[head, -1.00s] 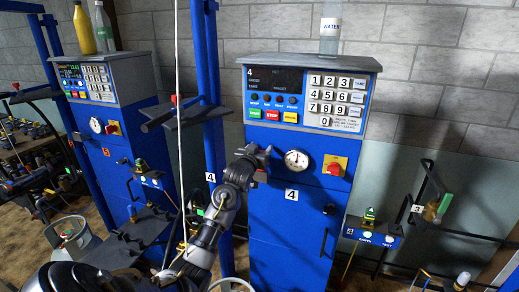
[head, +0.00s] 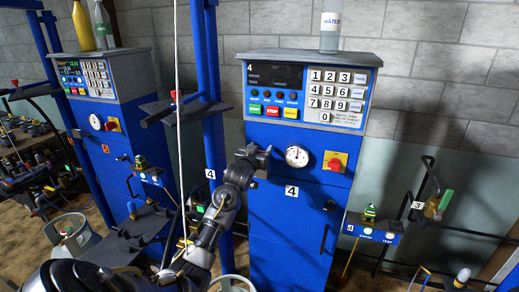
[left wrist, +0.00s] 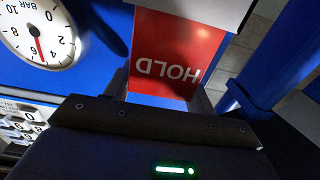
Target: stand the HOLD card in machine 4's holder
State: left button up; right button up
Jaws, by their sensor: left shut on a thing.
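My left gripper (head: 258,158) is at the front of blue machine 4 (head: 292,225), just left of its round gauge (head: 296,156). In the left wrist view, the red HOLD card (left wrist: 172,50) is at the gripper, its lettering upside down in the picture. The gripper is shut on it, with the gripper's dark body across the lower picture. A white surface (left wrist: 200,8) borders the card at the top; I cannot tell whether it is part of the holder. In the head view the gripper hides the card, and I cannot make out the holder. My right gripper is out of view.
A red knob (head: 334,163) on a yellow plate sits right of the gauge. The keypad (head: 335,95) is above. A blue post (head: 212,130) stands close on the left. A water bottle (head: 330,28) stands on top of the machine.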

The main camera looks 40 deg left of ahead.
pick_arm(q)
jog(key=o, duration=1.3)
jog(key=shift+s+d+f, duration=0.1)
jog(key=shift+s+d, duration=0.1)
jog(key=shift+s, duration=0.35)
jog(key=b+v, duration=0.3)
jog(key=v, duration=0.6)
jog(key=shift+s+d, duration=0.15)
jog(key=shift+s, duration=0.2)
